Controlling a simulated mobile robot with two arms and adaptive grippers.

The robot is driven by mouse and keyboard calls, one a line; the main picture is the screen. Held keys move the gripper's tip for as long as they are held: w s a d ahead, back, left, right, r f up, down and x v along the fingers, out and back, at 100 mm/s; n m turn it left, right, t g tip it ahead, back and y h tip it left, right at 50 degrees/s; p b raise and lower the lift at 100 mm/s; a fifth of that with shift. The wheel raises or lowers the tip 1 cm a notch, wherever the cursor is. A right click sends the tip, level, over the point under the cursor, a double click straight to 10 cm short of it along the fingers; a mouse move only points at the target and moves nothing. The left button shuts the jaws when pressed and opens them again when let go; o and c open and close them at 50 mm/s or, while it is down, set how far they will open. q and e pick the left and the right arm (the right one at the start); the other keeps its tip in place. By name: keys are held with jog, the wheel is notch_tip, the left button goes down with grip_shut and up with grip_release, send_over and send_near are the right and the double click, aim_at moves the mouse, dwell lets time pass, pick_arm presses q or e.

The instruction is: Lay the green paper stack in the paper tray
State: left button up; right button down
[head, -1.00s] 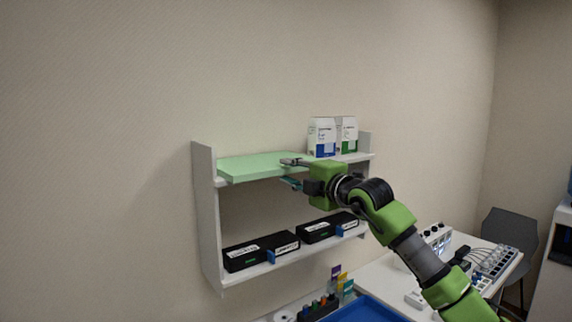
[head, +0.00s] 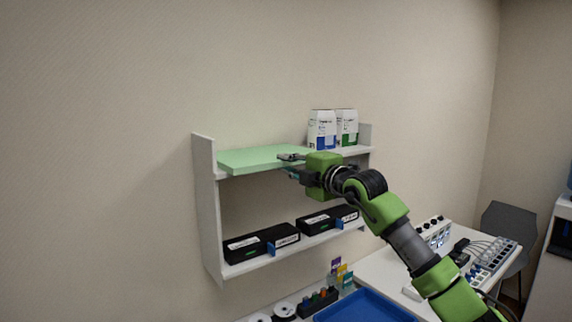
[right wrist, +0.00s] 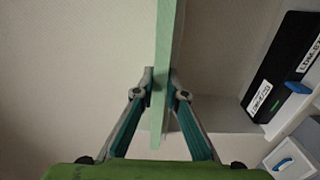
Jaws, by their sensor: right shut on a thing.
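The green paper stack (head: 262,158) lies flat on the top shelf of the white wall shelf (head: 207,215), at its left part. My right gripper (head: 291,164) is shut on the right front edge of the stack, one finger above and one below. In the right wrist view the stack (right wrist: 169,35) stands as a thin green strip between the two fingertips (right wrist: 160,82). A blue tray (head: 364,308) shows in part at the bottom of the head view; I cannot tell whether it is the paper tray. My left gripper is not in view.
Two white boxes (head: 322,130) stand on the top shelf right of the stack. Black boxes (head: 262,243) with labels lie on the lower shelf. Below are coloured items (head: 318,300) and, to the right, a table with devices (head: 436,232). The wall area above the stack is clear.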

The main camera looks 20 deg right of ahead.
jog(key=shift+w+r+p, duration=0.1)
jog(key=shift+r+p, duration=0.5)
jog(key=shift+r, duration=0.95)
jog(key=r+b+v, duration=0.4)
jog(key=b+v, duration=0.4)
jog(key=v, duration=0.8)
jog(key=shift+f, duration=0.15)
